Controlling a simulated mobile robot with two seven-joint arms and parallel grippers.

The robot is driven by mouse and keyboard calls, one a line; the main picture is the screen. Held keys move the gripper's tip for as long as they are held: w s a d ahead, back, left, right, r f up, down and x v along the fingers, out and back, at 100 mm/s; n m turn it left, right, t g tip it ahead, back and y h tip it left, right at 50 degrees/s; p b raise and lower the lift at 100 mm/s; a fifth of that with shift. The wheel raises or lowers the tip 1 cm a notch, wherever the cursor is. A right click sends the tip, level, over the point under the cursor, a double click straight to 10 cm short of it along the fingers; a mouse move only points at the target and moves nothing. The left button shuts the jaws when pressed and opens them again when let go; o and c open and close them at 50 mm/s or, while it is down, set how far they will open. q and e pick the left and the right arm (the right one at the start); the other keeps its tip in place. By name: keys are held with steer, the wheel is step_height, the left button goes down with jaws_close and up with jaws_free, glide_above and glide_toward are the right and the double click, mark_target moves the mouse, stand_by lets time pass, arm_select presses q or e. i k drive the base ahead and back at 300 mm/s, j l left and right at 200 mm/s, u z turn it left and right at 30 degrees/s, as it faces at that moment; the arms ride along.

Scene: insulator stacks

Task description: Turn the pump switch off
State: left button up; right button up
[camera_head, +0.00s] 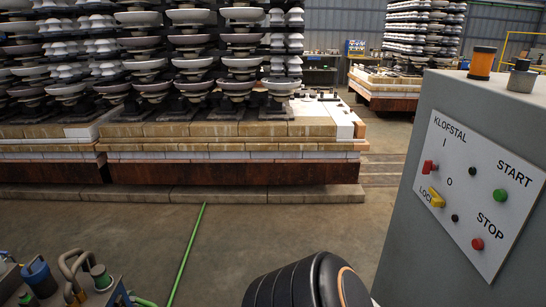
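A grey cabinet (420,215) at the right carries a white control panel (475,225). No part is labelled as a pump switch. The panel has a red switch handle (428,167) between the marks I and O, beside the word KLOFSTAL. A yellow piece (436,198) sits below it near a LOCK label. A green button (500,195) is by START and a red button (477,243) by STOP. I cannot tell the red handle's exact position. Neither of my grippers shows in view.
Equipment with hoses and a blue cylinder (39,277) stands at the lower left, near a green hose (186,252). A black ribbed round object (290,285) is at bottom centre. Insulator stacks stand on a brick-layered base (235,175).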

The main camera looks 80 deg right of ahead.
mark_target(428, 166)
steer(key=z, duration=3.8)
